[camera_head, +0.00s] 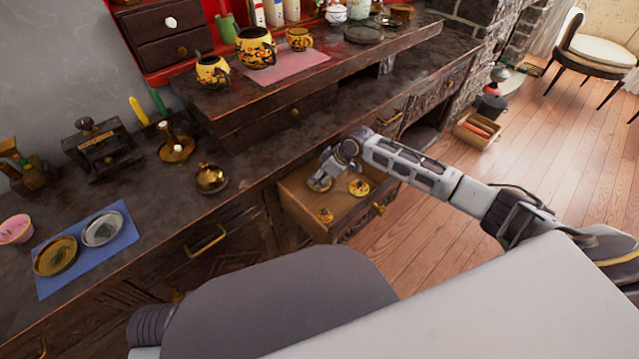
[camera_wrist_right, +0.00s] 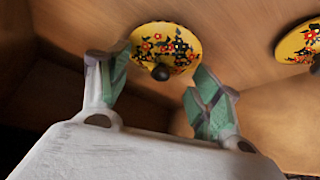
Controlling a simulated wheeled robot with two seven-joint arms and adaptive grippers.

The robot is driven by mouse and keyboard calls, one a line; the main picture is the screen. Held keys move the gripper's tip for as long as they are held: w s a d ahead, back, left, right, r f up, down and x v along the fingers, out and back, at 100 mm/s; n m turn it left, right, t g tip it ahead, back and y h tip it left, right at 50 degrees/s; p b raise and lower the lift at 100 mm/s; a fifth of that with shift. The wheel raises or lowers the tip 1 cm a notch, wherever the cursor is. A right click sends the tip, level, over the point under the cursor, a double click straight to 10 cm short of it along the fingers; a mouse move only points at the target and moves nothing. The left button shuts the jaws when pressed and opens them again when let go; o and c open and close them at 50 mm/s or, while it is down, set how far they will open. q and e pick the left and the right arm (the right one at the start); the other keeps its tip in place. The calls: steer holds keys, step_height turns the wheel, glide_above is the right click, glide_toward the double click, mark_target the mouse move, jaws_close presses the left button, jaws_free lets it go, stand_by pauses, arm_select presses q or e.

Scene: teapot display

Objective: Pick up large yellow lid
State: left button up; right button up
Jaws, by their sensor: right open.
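Yellow lids with red and black flower patterns and dark knobs lie in an open wooden drawer (camera_head: 342,212). In the head view one lid (camera_head: 358,187) is right of my right gripper (camera_head: 320,183) and a smaller-looking lid (camera_head: 325,215) is nearer the front. My right gripper reaches down into the drawer, open and empty. In the right wrist view a lid (camera_wrist_right: 165,43) shows beyond and between its two green-padded fingers (camera_wrist_right: 152,70), with no clear contact. Another lid (camera_wrist_right: 299,45) is cut off at the right edge. My left gripper is out of view.
Yellow flowered teapots (camera_head: 255,48) stand on the raised shelf above the drawer. A brass pot (camera_head: 211,179) stands on the counter at left, near a blue mat (camera_head: 118,239) with plates. The drawer walls enclose my right gripper.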

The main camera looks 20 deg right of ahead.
stand_by(0.4)
steer(key=shift+s, duration=0.1)
jaws_close()
